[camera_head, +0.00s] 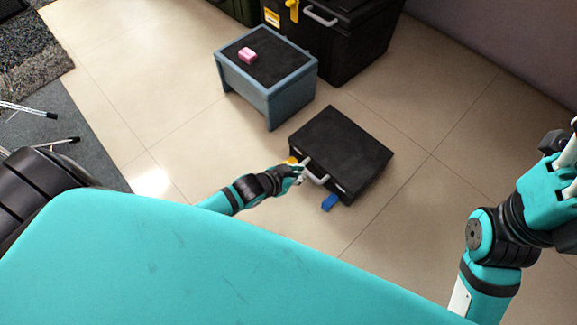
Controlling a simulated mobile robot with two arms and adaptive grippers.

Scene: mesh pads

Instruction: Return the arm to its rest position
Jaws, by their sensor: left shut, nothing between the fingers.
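My left gripper (302,170) is small in the head view, at the front left edge of a black case (341,150) on the floor. It is shut with nothing between its fingers. Its fingertips are close by the case's grey handle (317,174); I cannot tell whether they touch it. My left forearm reaches there from behind my teal body.
A blue-grey stool (268,98) with a dark top holds a pink block (247,55). A blue block (329,203) lies beside the case. A large black toolbox (345,45) stands at the back. Tiled floor is open to the right.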

